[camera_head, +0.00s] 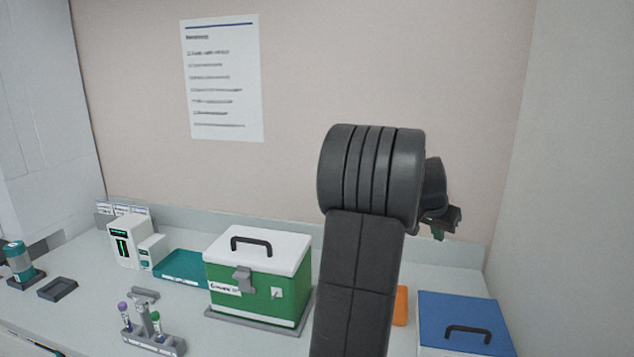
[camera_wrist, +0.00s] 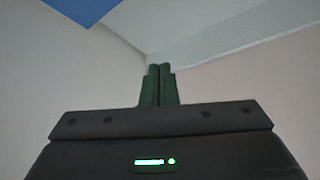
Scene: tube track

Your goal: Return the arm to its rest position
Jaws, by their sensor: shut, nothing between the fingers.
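My arm (camera_head: 365,270) rises in front of the bench in the head view, with a thick black joint at its top. My gripper (camera_wrist: 160,85) shows in the wrist view with its two dark green fingers together and nothing between them. In the head view my gripper (camera_head: 440,222) is partly hidden behind the black joint, at its right side. It is in the air above the bench, apart from everything on it.
A green box with a white lid (camera_head: 258,275) stands left of my arm. A blue-lidded box (camera_head: 465,318) stands at the right. A tube rack (camera_head: 160,340), a teal tray (camera_head: 182,266) and white devices (camera_head: 129,242) are further left. An orange item (camera_head: 401,306) is partly hidden by my arm.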

